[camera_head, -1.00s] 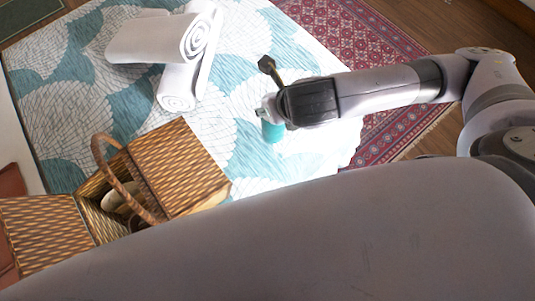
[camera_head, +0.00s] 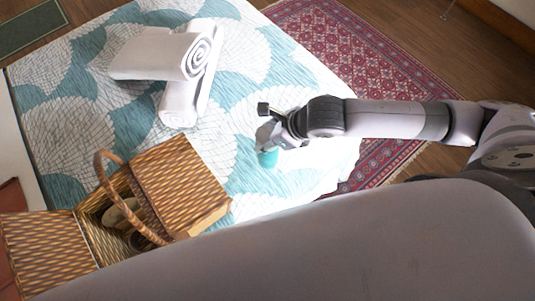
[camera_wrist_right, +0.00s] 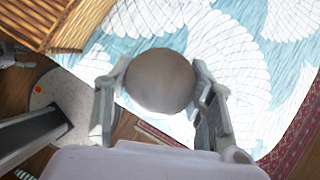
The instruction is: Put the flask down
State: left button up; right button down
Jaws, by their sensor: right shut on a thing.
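The flask (camera_head: 268,158) shows as a teal body below my right gripper (camera_head: 276,136) in the head view, over the patterned bedspread near the bed's right side. My right gripper is shut on the flask's upper part. In the right wrist view, the flask's round, grey-beige top (camera_wrist_right: 160,80) sits between the two fingers of the gripper (camera_wrist_right: 160,100). The fingers hide part of the flask. I cannot tell whether its base touches the bedspread. My left gripper is out of view.
An open wicker basket (camera_head: 182,185) with a looped handle stands on the bed at lower left, with items inside. Rolled white towels (camera_head: 150,66) lie farther back. The bedspread (camera_head: 245,85) between towels and gripper is clear. A red rug (camera_head: 345,50) lies on the floor beyond.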

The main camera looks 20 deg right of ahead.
aim_at(268, 155)
notch_tip(268, 155, down, 11)
jog(key=shift+r+p, duration=0.1)
jog(key=shift+p, duration=0.25)
jog(key=c, duration=0.7)
grip_release()
jog(key=shift+b+v, duration=0.45)
jog(key=shift+v, duration=5.5)
